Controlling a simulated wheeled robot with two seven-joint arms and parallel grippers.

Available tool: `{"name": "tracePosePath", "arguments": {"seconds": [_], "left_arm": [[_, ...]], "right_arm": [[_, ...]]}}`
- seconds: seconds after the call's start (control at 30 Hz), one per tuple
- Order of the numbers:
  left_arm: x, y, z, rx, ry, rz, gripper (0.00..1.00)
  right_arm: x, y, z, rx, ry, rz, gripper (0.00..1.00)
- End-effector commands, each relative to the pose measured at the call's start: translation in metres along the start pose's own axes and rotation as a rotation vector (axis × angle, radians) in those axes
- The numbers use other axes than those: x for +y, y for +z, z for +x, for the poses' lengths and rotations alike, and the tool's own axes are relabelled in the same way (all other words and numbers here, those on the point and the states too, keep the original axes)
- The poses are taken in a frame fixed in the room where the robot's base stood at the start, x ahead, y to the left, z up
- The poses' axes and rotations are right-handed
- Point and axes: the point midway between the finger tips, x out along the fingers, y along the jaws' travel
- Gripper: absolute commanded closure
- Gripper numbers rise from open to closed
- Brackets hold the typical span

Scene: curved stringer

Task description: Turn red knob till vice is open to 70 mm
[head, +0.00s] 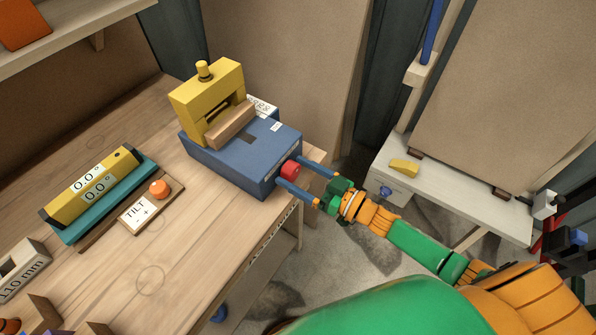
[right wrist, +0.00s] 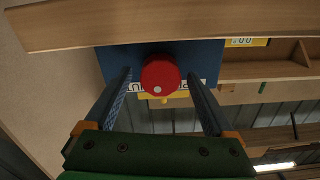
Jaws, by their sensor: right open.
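The vice is a blue block (head: 238,158) with a yellow frame (head: 206,100) on top, at the right end of the wooden bench. A wooden bar (head: 230,126) lies along the front of the yellow frame. The red knob (head: 290,169) sticks out of the block's right end. My right gripper (head: 298,174) is open, with one blue finger on each side of the knob. In the right wrist view the red knob (right wrist: 160,76), with a white dot, lies between the fingertips with gaps on both sides. The vice's readout is not legible. My left gripper is not in view.
A yellow level reading 0.0° (head: 92,188) and a tilt control with an orange button (head: 159,188) lie on the bench (head: 190,235) to the left. A 110 mm block (head: 22,268) is at lower left. A white side table (head: 455,190) stands at right.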

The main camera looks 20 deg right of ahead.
Motion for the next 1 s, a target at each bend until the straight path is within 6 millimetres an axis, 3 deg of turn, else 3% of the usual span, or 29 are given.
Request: {"name": "tracePosePath", "arguments": {"seconds": [0.03,0.33,0.67,1.0], "left_arm": [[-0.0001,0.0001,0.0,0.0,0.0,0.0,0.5],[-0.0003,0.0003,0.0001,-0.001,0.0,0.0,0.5],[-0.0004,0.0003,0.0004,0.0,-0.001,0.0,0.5],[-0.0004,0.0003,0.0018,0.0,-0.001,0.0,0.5]], "right_arm": [[0.0001,0.0,-0.0001,0.0,0.0,0.0,0.17],[0.0,0.0002,-0.0004,0.0,0.0,0.0,0.97],[-0.0002,0.0007,-0.0005,-0.001,0.001,-0.06,0.97],[-0.0009,0.0013,-0.0006,-0.002,0.001,-0.325,0.97]]}}
